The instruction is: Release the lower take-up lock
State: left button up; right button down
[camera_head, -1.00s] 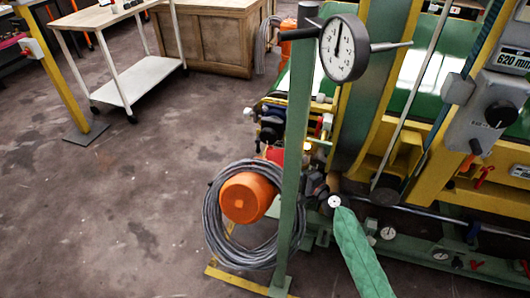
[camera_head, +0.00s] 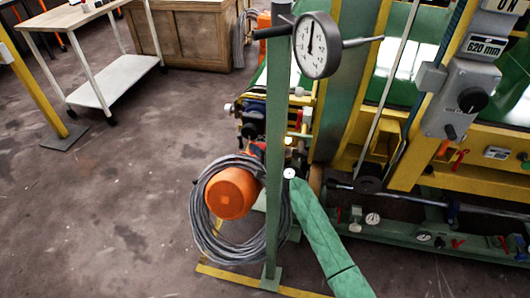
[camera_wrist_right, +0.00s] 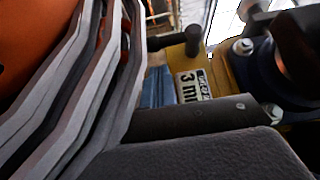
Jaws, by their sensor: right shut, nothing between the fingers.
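My right arm, in a green sleeve (camera_head: 325,235), comes in from the bottom of the head view. Its wrist is beside the green post, by the machine's near end. The gripper end is mostly hidden behind the post and cable coil. In the right wrist view my right gripper (camera_wrist_right: 205,150) is a dark shape along the bottom, shut and empty. I cannot tell which part is the lower take-up lock. My left gripper is out of view.
The green post (camera_head: 278,120) carries a dial gauge (camera_head: 316,45). A grey cable coil (camera_head: 207,235) hangs around an orange drum (camera_head: 231,193), close to my right wrist. Red levers (camera_head: 461,158) sit on the machine at right. Open floor lies left, before a white trolley (camera_head: 115,80).

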jog(key=shift+w+a, duration=0.1)
jog(key=shift+a, duration=0.85)
jog(key=shift+w+a+f+b, duration=0.15)
jog(key=shift+a+f+b, duration=0.3)
jog(key=shift+b, duration=0.45)
jog(key=shift+w+a, duration=0.1)
jog(key=shift+a, duration=0.05)
jog(key=shift+r, duration=0.1)
